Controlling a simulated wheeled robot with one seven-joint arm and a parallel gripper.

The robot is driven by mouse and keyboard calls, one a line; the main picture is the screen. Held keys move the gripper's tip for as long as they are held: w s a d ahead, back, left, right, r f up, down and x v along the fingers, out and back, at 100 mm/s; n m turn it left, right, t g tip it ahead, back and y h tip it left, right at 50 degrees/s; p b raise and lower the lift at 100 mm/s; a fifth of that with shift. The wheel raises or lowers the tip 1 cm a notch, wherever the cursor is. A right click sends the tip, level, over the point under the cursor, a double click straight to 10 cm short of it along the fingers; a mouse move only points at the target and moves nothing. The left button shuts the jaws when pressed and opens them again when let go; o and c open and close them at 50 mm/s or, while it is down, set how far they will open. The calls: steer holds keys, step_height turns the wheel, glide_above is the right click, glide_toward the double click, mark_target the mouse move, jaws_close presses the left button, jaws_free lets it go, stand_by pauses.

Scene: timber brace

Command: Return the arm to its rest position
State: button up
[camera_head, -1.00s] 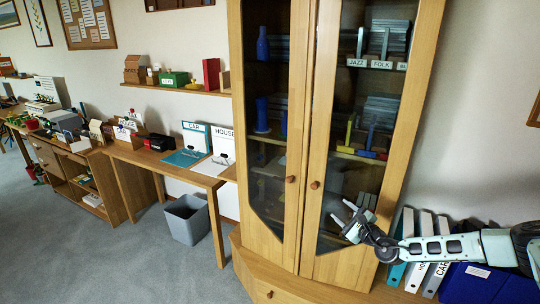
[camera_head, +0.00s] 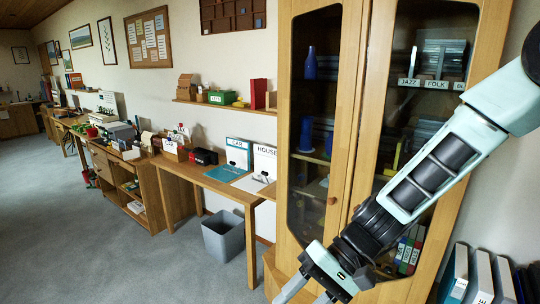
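My arm (camera_head: 435,170) reaches in from the upper right and slants down to the left across the right part of the wooden glass-door cabinet. My gripper (camera_head: 308,292) is at the bottom of the picture, low in front of the cabinet. Its fingers point down and run out of the bottom edge. They look spread apart, and I see nothing between the parts that show. The fingertips are hidden below the frame.
The cabinet (camera_head: 350,120) has both doors shut. Binders (camera_head: 478,280) stand at the lower right. A desk (camera_head: 205,177) with upright folders is left of the cabinet, with a grey bin (camera_head: 224,238) below. The carpet (camera_head: 120,255) at the left is clear.

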steer(key=s+d+r+n+t+h+b, duration=0.1)
steer(key=s+d+r+n+t+h, duration=0.1)
steer(key=s, duration=0.5)
steer(key=s+d+r+n+t+h+b, duration=0.1)
steer(key=s+d+r+n+t+h, duration=0.1)
steer(key=s+d+n+h, duration=0.2)
steer(key=s+d+h, duration=0.2)
steer(key=s+d, duration=0.1)
steer(key=shift+r+h, duration=0.15)
steer(key=shift+h, duration=0.15)
steer(key=shift+s+d, duration=0.1)
